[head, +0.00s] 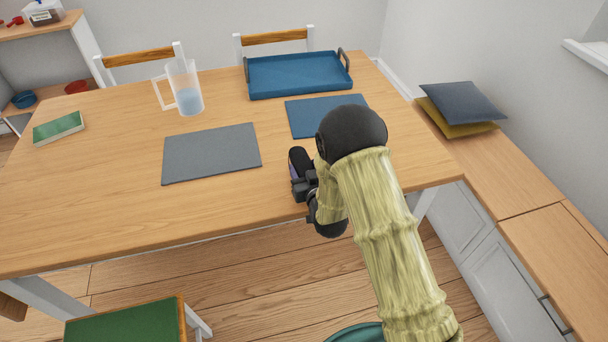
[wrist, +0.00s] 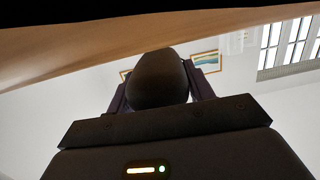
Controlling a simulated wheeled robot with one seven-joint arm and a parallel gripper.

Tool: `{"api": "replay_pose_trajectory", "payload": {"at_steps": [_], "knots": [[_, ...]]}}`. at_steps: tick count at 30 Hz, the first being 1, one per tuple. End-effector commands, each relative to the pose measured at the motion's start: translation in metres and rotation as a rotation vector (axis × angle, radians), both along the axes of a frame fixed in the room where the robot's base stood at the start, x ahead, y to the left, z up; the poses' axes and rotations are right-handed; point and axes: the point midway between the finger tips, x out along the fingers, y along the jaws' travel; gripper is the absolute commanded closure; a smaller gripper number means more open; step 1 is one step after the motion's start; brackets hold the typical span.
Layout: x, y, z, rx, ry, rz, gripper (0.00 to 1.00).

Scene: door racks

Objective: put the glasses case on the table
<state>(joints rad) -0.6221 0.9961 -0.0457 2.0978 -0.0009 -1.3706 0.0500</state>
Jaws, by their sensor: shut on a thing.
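A dark, rounded case (head: 298,158), which I take to be the glasses case, is in my gripper (head: 303,182) near the table's front edge in the head view. In the wrist view the dark case (wrist: 158,80) sits between the two fingers of my gripper (wrist: 160,95), which is shut on it. The wooden table (head: 90,210) lies under and around it in the head view. I cannot tell whether the case touches the tabletop. My arm hides part of the table's right side.
A grey mat (head: 211,153) and a blue mat (head: 310,117) lie on the table. A pitcher (head: 186,90), a blue tray (head: 298,75) and a green book (head: 58,128) stand farther back. The front left tabletop is clear. A green-topped stool (head: 125,325) stands in front.

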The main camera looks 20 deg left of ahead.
Motion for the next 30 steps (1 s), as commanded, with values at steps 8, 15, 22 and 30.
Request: {"api": "replay_pose_trajectory", "payload": {"at_steps": [8,15,22,30], "knots": [[0.0,0.001,-0.025,0.001,-0.001,0.001,0.71],[0.0,0.001,-0.027,0.001,-0.001,0.001,0.71],[-0.001,0.001,-0.027,0.0,0.0,0.002,0.25],[-0.001,0.002,-0.025,0.001,0.0,0.004,0.25]]}}
